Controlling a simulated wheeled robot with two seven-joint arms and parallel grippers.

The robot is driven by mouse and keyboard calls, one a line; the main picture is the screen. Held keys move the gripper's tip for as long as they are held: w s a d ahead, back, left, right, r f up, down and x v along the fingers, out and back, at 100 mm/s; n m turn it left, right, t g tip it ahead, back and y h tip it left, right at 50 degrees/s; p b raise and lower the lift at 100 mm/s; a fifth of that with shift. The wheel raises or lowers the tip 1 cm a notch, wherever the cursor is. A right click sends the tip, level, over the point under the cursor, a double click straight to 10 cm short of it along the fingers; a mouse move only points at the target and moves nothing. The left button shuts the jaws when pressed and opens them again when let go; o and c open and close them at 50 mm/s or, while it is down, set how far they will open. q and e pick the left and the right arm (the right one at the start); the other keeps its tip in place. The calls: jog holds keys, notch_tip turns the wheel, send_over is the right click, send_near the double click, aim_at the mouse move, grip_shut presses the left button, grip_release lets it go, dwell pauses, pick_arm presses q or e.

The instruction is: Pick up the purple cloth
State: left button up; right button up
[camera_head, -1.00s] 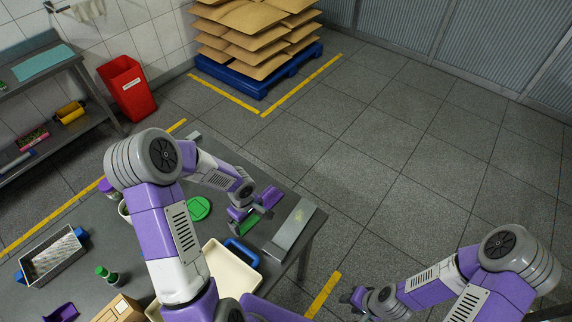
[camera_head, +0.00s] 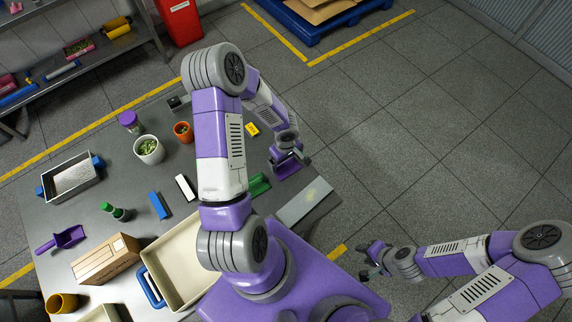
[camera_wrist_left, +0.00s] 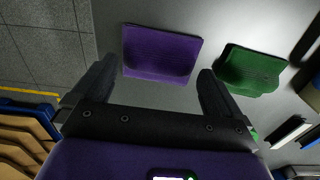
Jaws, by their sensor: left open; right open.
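The purple cloth (camera_wrist_left: 161,54) lies flat on the grey table, seen between and just beyond the fingers of my left gripper (camera_wrist_left: 157,70) in the left wrist view. In the head view the purple cloth (camera_head: 288,169) is partly hidden by my left gripper (camera_head: 291,154), which is open above it. The fingers do not hold the cloth; their exact height over it I cannot tell. A green cloth (camera_wrist_left: 250,70) lies beside it, and also shows in the head view (camera_head: 258,186). My right gripper (camera_head: 372,260) is open and empty, off the table to the right.
A metal plate (camera_head: 304,202) lies near the table's right edge. A cream tray (camera_head: 180,262), a cardboard box (camera_head: 106,259), a white pot (camera_head: 149,150) and an orange pot (camera_head: 183,132) stand to the left. Open floor lies to the right.

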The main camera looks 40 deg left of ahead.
aim_at(286, 163)
pick_arm(q)
jog(key=shift+f, duration=0.85)
jog(key=shift+c, duration=0.3)
jog(key=c, duration=0.9)
notch_tip(286, 163, up, 10)
jog(key=p, duration=0.1)
